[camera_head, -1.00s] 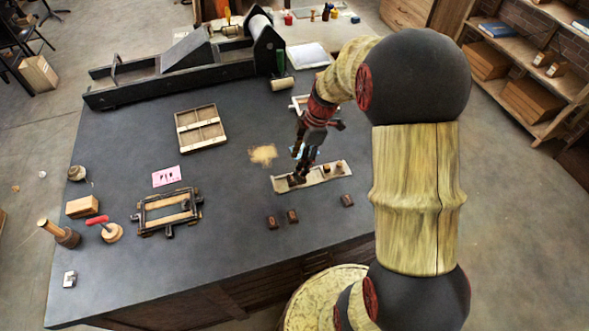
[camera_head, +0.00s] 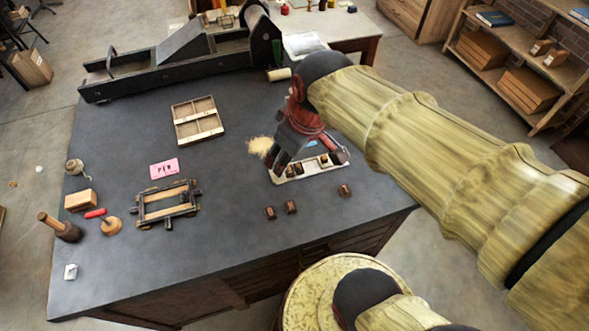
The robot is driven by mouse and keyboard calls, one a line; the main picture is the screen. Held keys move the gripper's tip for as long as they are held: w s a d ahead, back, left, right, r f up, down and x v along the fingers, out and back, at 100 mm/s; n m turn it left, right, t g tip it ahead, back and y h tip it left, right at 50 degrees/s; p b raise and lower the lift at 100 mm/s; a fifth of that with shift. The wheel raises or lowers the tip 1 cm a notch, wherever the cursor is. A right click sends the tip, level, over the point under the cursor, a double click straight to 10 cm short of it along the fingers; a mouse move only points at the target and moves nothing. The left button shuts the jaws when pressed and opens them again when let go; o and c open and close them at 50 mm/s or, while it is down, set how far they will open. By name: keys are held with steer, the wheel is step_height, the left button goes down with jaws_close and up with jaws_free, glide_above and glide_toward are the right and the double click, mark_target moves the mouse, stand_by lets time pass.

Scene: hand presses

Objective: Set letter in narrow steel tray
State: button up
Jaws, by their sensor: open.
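The narrow steel tray (camera_head: 316,171) is a long pale tray lying slantwise on the dark bench, partly hidden by my gripper. Several small dark brown letter blocks (camera_head: 325,160) stand in it. Three more letter blocks lie on the bench in front of the tray: two at the left (camera_head: 270,213) (camera_head: 291,207) and one at the right (camera_head: 344,190). My gripper (camera_head: 305,158) is above the tray, with its dark fingers spread apart. I see no block between them, though the far side is hidden.
A pink lettered card (camera_head: 164,169) and a wood-barred frame (camera_head: 166,204) lie to the left. A compartment box (camera_head: 198,121) is behind them, and a long press (camera_head: 180,65) stands at the back. A mallet (camera_head: 61,228) and a red-handled tool (camera_head: 107,224) are front left. The front middle is bare.

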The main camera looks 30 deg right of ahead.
steer(key=s+a+r+m+t, duration=0.1)
steer(key=s+m, duration=0.3)
steer(key=s, duration=0.1)
steer(key=shift+s+a+r, duration=0.2)
steer(key=shift+s+a, duration=0.1)
steer(key=shift+s, duration=0.1)
step_height(320, 180, down, 4)
steer(key=b, duration=0.4)
steer(key=shift+d, duration=0.1)
stand_by(0.6)
